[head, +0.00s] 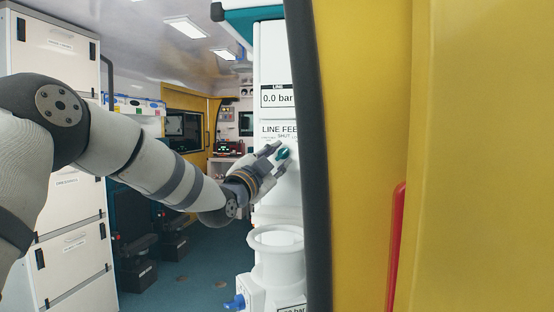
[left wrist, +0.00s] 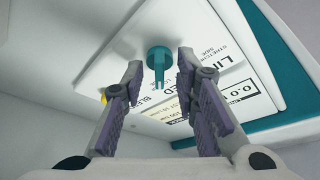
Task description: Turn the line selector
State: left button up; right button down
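The line selector is a teal knob with a pointer bar (head: 283,153) on a white panel (head: 285,185) marked "LINE FEED" and "SHUT". In the left wrist view the knob (left wrist: 159,56) is round at its base, and its bar points down the picture. My left gripper (head: 276,158) is at the panel, with its fingers around the knob's place. In the left wrist view the left gripper (left wrist: 159,74) is open, one finger on each side of the knob, with gaps to both. Contact does not show. My right gripper is in neither view.
A display reading "0.0 bar" (head: 277,98) is above the knob. A white cylindrical fitting (head: 276,240) and a blue valve handle (head: 235,302) are below. A dark door edge (head: 309,150) and yellow door (head: 365,120) stand close right. White cabinets (head: 58,200) stand left.

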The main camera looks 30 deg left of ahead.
pick_arm(q)
jog(key=shift+c, duration=0.6)
grip_shut()
